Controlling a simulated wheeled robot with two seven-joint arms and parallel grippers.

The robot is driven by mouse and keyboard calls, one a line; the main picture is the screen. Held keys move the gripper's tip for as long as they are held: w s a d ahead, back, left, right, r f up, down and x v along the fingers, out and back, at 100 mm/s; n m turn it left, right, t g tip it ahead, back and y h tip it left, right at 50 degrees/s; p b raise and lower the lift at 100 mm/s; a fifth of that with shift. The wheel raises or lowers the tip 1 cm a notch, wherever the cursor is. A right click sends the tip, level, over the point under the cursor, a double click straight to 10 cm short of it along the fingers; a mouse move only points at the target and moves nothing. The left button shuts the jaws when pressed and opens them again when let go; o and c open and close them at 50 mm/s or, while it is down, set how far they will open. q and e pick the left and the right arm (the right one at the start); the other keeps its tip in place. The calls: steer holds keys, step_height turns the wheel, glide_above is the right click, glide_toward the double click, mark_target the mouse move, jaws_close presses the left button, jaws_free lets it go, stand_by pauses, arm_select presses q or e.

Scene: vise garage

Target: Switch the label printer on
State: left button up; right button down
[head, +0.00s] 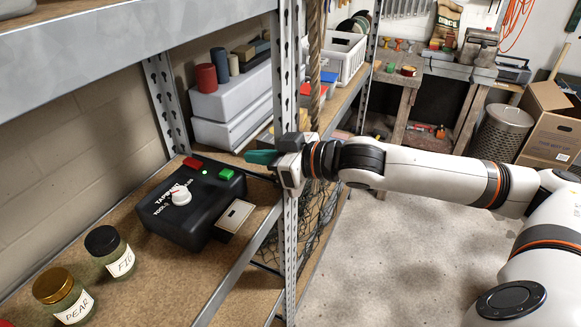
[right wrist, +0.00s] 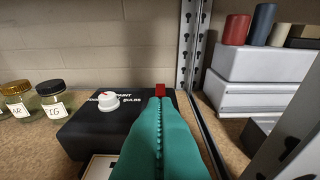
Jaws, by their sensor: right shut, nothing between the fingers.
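The label printer (head: 176,220) is a black box on the brown shelf board. It has a white dial (head: 181,196) with printed words around it, a red button (head: 192,163), a green button (head: 226,174) and a small bright green light (head: 205,172) between them. A pale label plate (head: 236,216) sticks out of its front. My right gripper (head: 262,157) is shut and empty, its teal fingers just right of the printer's buttons. In the right wrist view its fingers (right wrist: 160,105) lie over the printer, with the red button (right wrist: 160,89) beyond their tips; the green button is hidden there. My left gripper is out of view.
A fig jar (head: 112,252) and a pear jar (head: 62,294) stand left of the printer. A perforated shelf post (head: 291,230) rises beside my right gripper, and a grey shelf beam (head: 130,38) runs above. White boxes (head: 238,95) stand behind.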

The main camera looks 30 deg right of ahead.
steer(key=s+d+b, duration=0.3)
steer(key=s, duration=0.2)
steer(key=shift+s+d+r+b, duration=0.2)
steer(key=shift+r+b, duration=0.1)
steer(key=shift+r, duration=0.05)
stand_by(0.4)
